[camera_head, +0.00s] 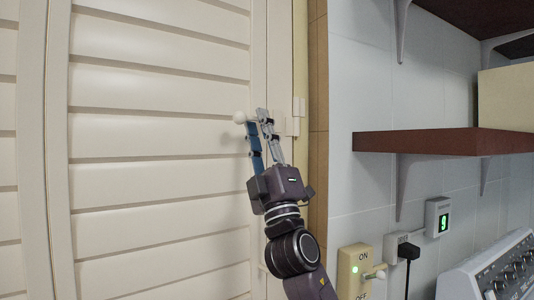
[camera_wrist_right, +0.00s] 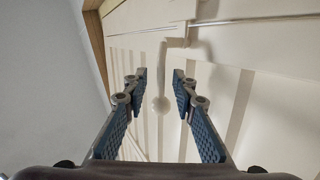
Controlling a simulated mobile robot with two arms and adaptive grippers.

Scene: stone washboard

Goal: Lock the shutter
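The cream louvered shutter (camera_head: 155,125) is closed over the left part of the head view. A white lever with a round knob (camera_head: 239,117) sticks out to the left near the shutter's right edge. My right gripper (camera_head: 258,117) is at the lever, with its blue-padded fingers pointing up. In the right wrist view, my right gripper (camera_wrist_right: 160,76) is open, and the knob (camera_wrist_right: 161,104) shows in the gap between its fingers. The lever joins a thin bar (camera_wrist_right: 245,19). I cannot tell whether the fingers touch the lever. My left gripper is not in view.
A dark red shelf (camera_head: 440,144) with metal brackets stands out from the tiled wall on the right. Below it are a yellow ON/OFF switch box (camera_head: 354,270), a plugged socket (camera_head: 397,247) and a small green display (camera_head: 438,217). A white control panel (camera_head: 495,272) fills the lower right.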

